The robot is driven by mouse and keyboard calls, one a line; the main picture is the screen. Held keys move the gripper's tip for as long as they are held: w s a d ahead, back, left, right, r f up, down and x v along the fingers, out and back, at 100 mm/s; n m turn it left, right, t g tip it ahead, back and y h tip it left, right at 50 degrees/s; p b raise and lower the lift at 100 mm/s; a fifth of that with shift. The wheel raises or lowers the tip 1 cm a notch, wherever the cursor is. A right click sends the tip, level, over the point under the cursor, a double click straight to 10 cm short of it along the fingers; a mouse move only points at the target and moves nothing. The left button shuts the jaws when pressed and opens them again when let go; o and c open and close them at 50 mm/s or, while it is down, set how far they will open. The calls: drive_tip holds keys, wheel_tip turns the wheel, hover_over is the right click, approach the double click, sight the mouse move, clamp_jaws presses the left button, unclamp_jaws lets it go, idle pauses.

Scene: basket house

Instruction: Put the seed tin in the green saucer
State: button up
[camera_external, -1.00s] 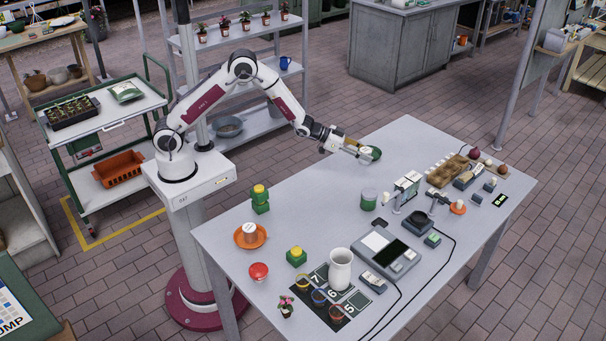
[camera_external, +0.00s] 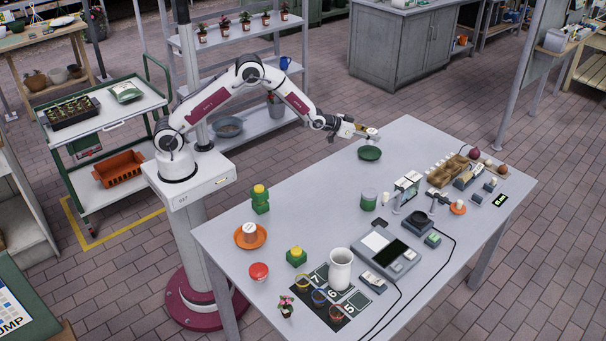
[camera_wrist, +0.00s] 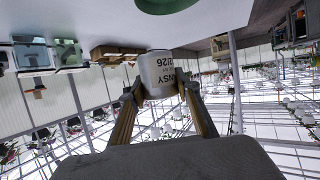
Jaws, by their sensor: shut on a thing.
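My gripper (camera_external: 366,134) is at the far end of the table, shut on a small white seed tin (camera_wrist: 158,72). In the wrist view the tin sits between the two fingertips (camera_wrist: 156,92), with dark lettering that appears upside down, ending in "NSY". The green saucer (camera_external: 369,154) lies on the table just below and in front of the gripper in the external view. Its edge also shows at the top of the wrist view (camera_wrist: 168,5), apart from the tin. The tin appears held above the table, behind the saucer. The saucer's visible inside looks empty.
A green-and-white jar (camera_external: 369,200) and a small stand (camera_external: 407,188) are nearer the camera. A wooden tray (camera_external: 446,172) is to the right. An orange saucer (camera_external: 250,237) holding a pot is at the near left. The table left of the green saucer is clear.

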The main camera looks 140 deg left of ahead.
drive_tip(key=shift+n+g+y, duration=0.5)
drive_tip(key=shift+n+g, duration=0.3)
drive_tip(key=shift+g, duration=0.1)
drive_tip(key=s+a, duration=0.2)
drive_tip(key=a, duration=0.1)
drive_tip(key=shift+s+a+r, duration=0.25)
drive_tip(key=shift+s+a, duration=0.1)
drive_tip(key=shift+s, duration=0.05)
drive_tip(key=shift+f, duration=0.15)
hover_over(369, 155)
drive_tip(key=shift+a+f, duration=0.1)
drive_tip(key=shift+f, duration=2.9)
drive_tip(key=shift+f, duration=0.1)
drive_tip(key=shift+f, duration=1.75)
drive_tip(key=shift+f, duration=0.2)
